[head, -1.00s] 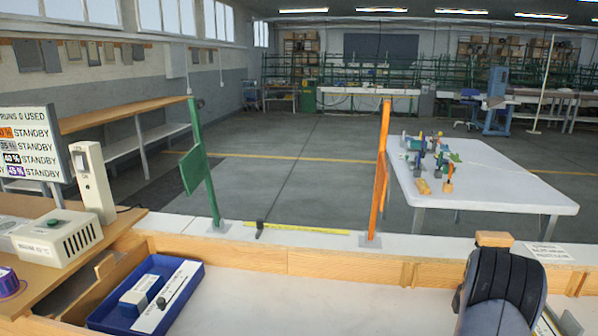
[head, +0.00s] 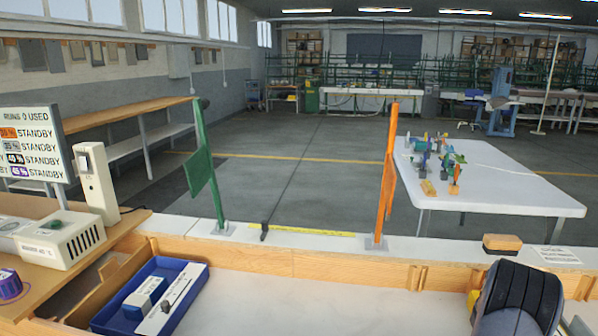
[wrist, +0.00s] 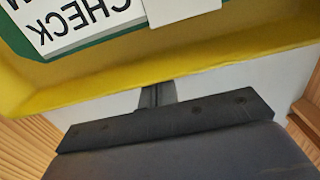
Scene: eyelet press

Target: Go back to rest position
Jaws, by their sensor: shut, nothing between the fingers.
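My gripper (wrist: 157,94) shows in the wrist view as a narrow dark pair of fingers, closed together, beyond a dark bar with small holes. Nothing is seen between the fingers. Close beyond them is the yellow wall of a tray (wrist: 190,72); I cannot tell whether they touch it. In the head view, my dark arm covers the lower right corner, and the fingers are hidden behind it. A bit of yellow (head: 473,300) shows at the arm's left side.
A blue tray (head: 197,311) holding white and blue parts sits front left. A green post (head: 207,170) and an orange post (head: 386,180) stand on the back ledge. A wooden block (head: 502,243) lies near my arm. The pale bench middle is clear.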

